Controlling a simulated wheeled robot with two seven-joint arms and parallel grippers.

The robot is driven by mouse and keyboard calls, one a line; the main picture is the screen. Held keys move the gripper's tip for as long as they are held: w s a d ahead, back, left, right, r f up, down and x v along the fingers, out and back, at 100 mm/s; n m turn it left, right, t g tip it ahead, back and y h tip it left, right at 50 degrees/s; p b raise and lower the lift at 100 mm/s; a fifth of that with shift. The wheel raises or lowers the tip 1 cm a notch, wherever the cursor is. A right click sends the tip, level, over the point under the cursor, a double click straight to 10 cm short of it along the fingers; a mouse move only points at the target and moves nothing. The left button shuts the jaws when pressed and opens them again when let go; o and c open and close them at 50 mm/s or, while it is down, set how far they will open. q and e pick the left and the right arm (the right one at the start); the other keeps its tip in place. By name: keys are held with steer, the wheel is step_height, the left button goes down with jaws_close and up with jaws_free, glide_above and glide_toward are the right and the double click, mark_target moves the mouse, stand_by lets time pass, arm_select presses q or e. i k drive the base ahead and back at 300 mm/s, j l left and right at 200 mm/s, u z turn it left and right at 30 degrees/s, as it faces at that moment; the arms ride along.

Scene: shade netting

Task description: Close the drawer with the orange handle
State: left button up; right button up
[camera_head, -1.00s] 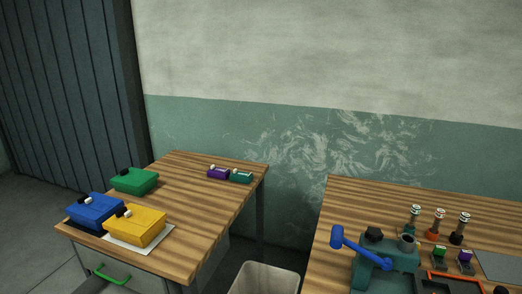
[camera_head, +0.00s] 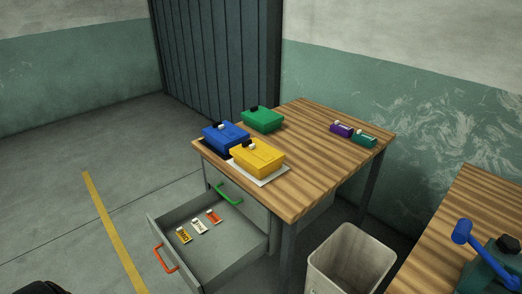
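The drawer (camera_head: 225,262) with the orange handle (camera_head: 164,258) stands pulled out from the grey cabinet under the left wooden table (camera_head: 310,150). Inside it lie a yellow item (camera_head: 183,235), a white item (camera_head: 199,226) and an orange-red item (camera_head: 214,216). Above it, a drawer with a green handle (camera_head: 229,194) appears shut. Neither of my grippers shows in the view. A dark shape at the bottom left edge is too cut off to identify.
A grey bin (camera_head: 350,262) stands right of the cabinet. Blue (camera_head: 224,139), yellow (camera_head: 257,158) and green (camera_head: 262,119) boxes sit on the table. A second table (camera_head: 455,235) holds a teal device with a blue lever (camera_head: 484,248). The floor left of the drawer is clear.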

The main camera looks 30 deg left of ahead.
mark_target(207, 262)
steer(key=u, duration=1.8)
